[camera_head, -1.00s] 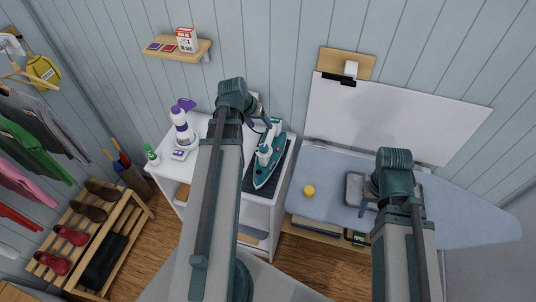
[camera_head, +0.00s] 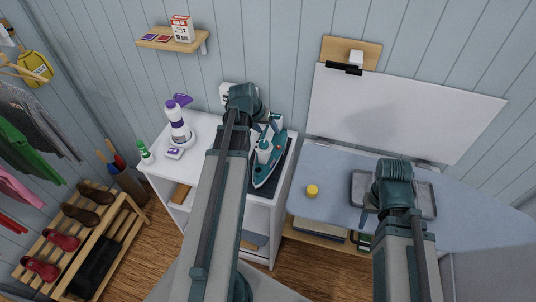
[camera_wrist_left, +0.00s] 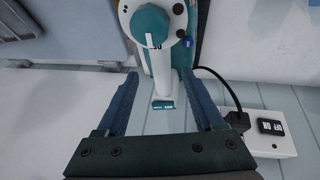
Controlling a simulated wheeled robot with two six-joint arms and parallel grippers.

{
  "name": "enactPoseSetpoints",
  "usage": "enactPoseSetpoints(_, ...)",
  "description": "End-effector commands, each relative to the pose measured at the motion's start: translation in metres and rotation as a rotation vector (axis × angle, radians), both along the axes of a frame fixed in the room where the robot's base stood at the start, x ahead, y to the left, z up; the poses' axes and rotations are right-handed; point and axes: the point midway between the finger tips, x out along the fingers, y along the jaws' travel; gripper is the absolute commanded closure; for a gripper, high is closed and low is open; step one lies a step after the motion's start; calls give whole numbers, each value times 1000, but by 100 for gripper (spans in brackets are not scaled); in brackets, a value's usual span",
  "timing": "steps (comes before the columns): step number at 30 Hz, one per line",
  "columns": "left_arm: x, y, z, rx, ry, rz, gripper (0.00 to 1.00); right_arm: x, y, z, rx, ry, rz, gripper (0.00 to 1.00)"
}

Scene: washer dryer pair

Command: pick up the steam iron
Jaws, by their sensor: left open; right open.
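The teal and white steam iron (camera_head: 267,160) rests on a dark pad (camera_head: 285,165) on top of the white cabinet (camera_head: 202,128). My left gripper (camera_head: 268,122) is at the iron's rear end, partly hidden by its own arm. In the left wrist view the open left gripper (camera_wrist_left: 162,98) has its two blue fingers apart, with the iron's white handle end (camera_wrist_left: 161,75) between them. I cannot tell whether they touch it. My right gripper (camera_head: 366,212) is above the ironing board, mostly hidden by its arm.
A purple and white steamer (camera_head: 178,125) and a green-capped bottle (camera_head: 145,152) stand left on the cabinet. A socket box (camera_wrist_left: 270,132) with a black cable is near the left gripper.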

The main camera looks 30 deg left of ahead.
Motion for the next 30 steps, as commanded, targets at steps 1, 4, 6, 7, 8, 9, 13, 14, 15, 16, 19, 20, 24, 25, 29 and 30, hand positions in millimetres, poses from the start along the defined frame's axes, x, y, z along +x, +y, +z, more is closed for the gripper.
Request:
enactPoseSetpoints(1, 2, 0, -8, 0, 0, 0, 31, 0, 0, -8, 0, 0, 0, 50)
enactPoseSetpoints(4, 5, 0, -20, 0, 0, -1, 31, 0, 0, -20, 0, 0, -1, 50)
enactPoseSetpoints(6, 7, -1, -29, 0, 0, -1, 31, 0, 0, -29, 0, 0, -1, 50)
enactPoseSetpoints(7, 8, -1, -33, 0, 0, -1, 31, 0, 0, -33, 0, 0, -1, 50)
enactPoseSetpoints(8, 10, -1, -37, 0, 0, -1, 31, 0, 0, -37, 0, 0, -1, 50)
enactPoseSetpoints(9, 12, -2, -41, 0, 0, -1, 31, 0, 0, -41, 0, 0, -2, 50)
enactPoseSetpoints(13, 16, -3, -46, 0, 0, 0, 31, 0, 0, -46, 0, 0, -2, 50)
enactPoseSetpoints(14, 16, -3, -46, 0, 0, 0, 31, 0, 0, -46, 0, 0, -2, 50)
enactPoseSetpoints(15, 16, -3, -45, 0, 0, 0, 31, 0, 0, -45, 0, 0, -2, 50)
enactPoseSetpoints(16, 16, -3, -44, 0, 0, 0, 31, 0, 0, -44, 0, 0, -2, 50)
enactPoseSetpoints(19, 16, -3, -44, 0, 0, 0, 31, 0, 0, -44, 0, 0, -2, 50)
enactPoseSetpoints(20, 16, -3, -44, 0, 0, 0, 33, 0, 0, -44, 0, 0, -2, 50)
enactPoseSetpoints(24, 16, -3, -44, 0, 0, 0, 58, 0, 0, -44, 0, 0, -2, 50)
enactPoseSetpoints(25, 16, -3, -44, 0, 0, 0, 63, 0, 0, -44, 0, 0, -2, 50)
enactPoseSetpoints(29, 16, -3, -44, 0, 0, 0, 87, 0, 0, -44, 0, 0, -2, 50)
enactPoseSetpoints(30, 16, -3, -44, 0, 0, 0, 94, 0, 0, -44, 0, 0, -2, 50)
